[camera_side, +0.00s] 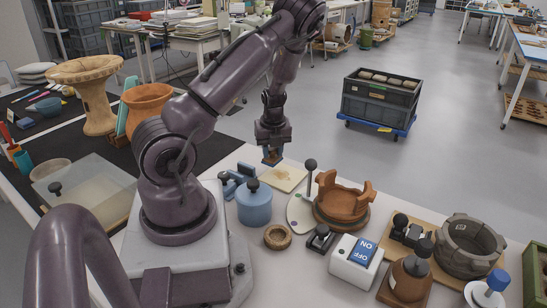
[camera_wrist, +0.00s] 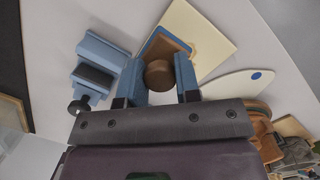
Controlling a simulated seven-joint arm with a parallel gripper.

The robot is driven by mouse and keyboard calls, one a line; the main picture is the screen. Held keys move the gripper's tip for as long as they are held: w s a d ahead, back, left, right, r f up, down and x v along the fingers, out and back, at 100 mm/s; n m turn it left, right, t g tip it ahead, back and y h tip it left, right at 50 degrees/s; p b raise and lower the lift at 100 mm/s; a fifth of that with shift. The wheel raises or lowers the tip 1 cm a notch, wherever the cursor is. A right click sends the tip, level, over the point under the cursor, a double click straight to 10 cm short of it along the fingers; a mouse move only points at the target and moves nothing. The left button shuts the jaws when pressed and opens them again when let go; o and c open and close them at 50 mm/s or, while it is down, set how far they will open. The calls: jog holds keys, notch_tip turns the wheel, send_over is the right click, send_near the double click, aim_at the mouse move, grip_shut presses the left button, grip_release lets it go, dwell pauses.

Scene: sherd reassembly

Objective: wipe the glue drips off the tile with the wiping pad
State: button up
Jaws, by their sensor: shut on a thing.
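The tile (camera_side: 279,183) is a cream square on the white bench, just below my gripper (camera_side: 272,143) in the side view. A faint amber mark shows near its middle. In the wrist view the tile (camera_wrist: 212,35) lies beyond my gripper (camera_wrist: 160,88), which is shut on the round brown knob of the wiping pad (camera_wrist: 165,46). The pad looks brown with a blue edge and overlaps the tile's near-left part. In the side view the pad (camera_side: 272,157) is small beneath the fingers. I cannot tell whether it touches the tile.
A blue vise (camera_side: 238,180) and a blue lidded jar (camera_side: 254,204) stand close left of the tile. To the right are a pale palette (camera_side: 296,212) with an upright black-knobbed rod (camera_side: 310,172) and a brown clamped vessel (camera_side: 342,205). A wooden ring (camera_side: 277,237) lies in front.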

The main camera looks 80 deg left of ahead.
aim_at(279, 161)
jog(key=shift+r, duration=2.2)
jog(key=shift+f, duration=0.15)
jog(key=shift+f, duration=3.6)
jog(key=shift+w+d+f, duration=0.25)
jog(key=shift+w+d, duration=0.45)
jog(key=shift+w, duration=0.1)
jog(key=shift+c, duration=0.2)
jog(key=shift+w+d, duration=1.9)
jog(key=shift+d, duration=0.1)
jog(key=shift+s+a, duration=2.6)
jog(key=shift+s+a+r, duration=0.1)
jog(key=shift+a, duration=0.05)
jog(key=shift+r, duration=3.9)
